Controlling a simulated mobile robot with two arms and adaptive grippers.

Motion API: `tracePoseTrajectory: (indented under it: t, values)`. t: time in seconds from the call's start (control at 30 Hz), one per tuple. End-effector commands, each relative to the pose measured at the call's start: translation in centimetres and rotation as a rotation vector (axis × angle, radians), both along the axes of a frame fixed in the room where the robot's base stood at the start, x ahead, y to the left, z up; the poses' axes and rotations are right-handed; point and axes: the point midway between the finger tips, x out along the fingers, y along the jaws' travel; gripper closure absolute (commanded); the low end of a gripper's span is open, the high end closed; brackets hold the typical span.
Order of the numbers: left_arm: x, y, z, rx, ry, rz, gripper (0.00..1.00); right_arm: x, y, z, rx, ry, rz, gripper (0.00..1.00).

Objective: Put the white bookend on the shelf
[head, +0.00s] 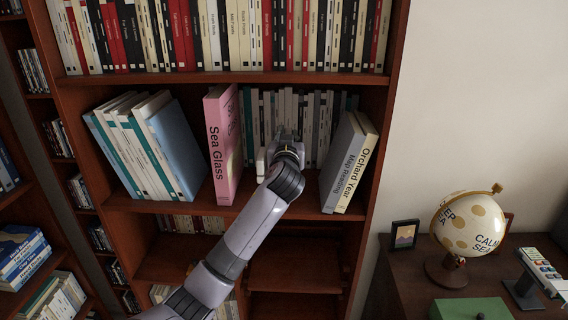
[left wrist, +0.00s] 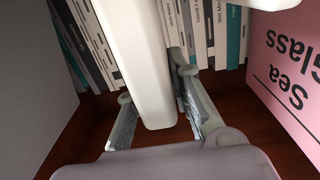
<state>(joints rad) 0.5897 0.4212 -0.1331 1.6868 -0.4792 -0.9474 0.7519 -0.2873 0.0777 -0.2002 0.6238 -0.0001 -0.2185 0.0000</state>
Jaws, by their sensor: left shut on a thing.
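The white bookend (left wrist: 140,60) is between the two fingers of my left gripper (left wrist: 160,110), which is shut on it. In the head view a small white part of the bookend (head: 261,160) shows beside my left gripper (head: 285,150), and the rest is hidden. The gripper reaches into the middle shelf (head: 278,198), in the gap between the pink book "Sea Glass" (head: 222,140) and the grey book "Map Reading" (head: 343,160). Whether the bookend touches the shelf board cannot be told. My right gripper is not in view.
A row of thin books (head: 318,110) stands at the back of the gap. White and blue books (head: 150,150) lean at the left of the shelf. A cream book, "Orchard Year" (head: 362,165), leans beside the grey one. A globe (head: 468,225) stands on the desk at right.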

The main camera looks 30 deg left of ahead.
Motion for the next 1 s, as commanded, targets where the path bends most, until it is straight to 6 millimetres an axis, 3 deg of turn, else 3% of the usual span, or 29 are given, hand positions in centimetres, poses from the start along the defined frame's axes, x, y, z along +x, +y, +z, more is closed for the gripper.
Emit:
tracePoseTrajectory:
  t: [0.1,0.23,0.5,0.63,0.83,0.87,1.0]
  values:
    - [0.0,0.0,-1.5,0.003,0.002,0.0,1.0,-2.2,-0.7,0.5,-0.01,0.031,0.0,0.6]
    - [0.0,0.0,-2.7,0.003,-0.001,-0.001,1.0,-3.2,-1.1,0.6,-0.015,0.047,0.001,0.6]
    - [0.0,0.0,-5.8,0.004,-0.002,-0.001,1.0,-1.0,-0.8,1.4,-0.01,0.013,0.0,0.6]
    - [0.0,0.0,-6.0,0.003,-0.004,-0.002,1.0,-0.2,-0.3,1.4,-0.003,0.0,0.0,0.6]
    - [0.0,0.0,-6.2,0.002,-0.003,-0.001,1.0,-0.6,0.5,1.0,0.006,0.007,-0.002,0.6]
    - [0.0,0.0,-6.4,0.001,-0.001,-0.001,0.8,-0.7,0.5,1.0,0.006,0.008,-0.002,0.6]
    - [0.0,0.0,-6.2,0.001,-0.001,-0.001,0.71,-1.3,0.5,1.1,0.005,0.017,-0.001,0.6]
